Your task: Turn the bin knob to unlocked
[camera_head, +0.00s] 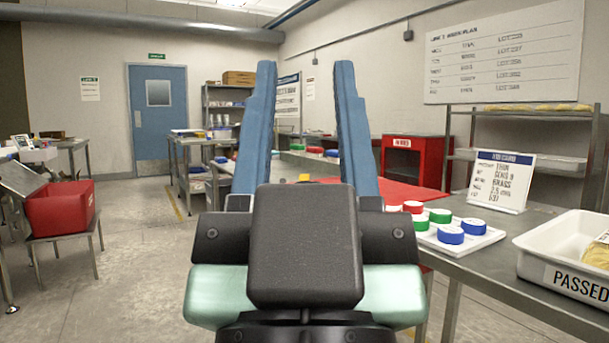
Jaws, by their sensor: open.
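My gripper (305,68) is in the middle of the head view, with its two long blue fingers pointing up and away. The fingers are wide apart, and nothing shows between them but the room beyond. A red box-shaped bin (432,147) with a dark front opening and a small white label stands behind the right finger, on the right side. It is apart from my gripper. I cannot make out a knob on it; its lower left part is partly hidden by the finger.
A steel table (470,262) runs along the right with a card stand (501,181), coloured discs on a white board (462,240), and a white "PASSED" tray (566,252). A red tub (60,208) stands on a left-hand table. The floor (130,260) at left centre is clear.

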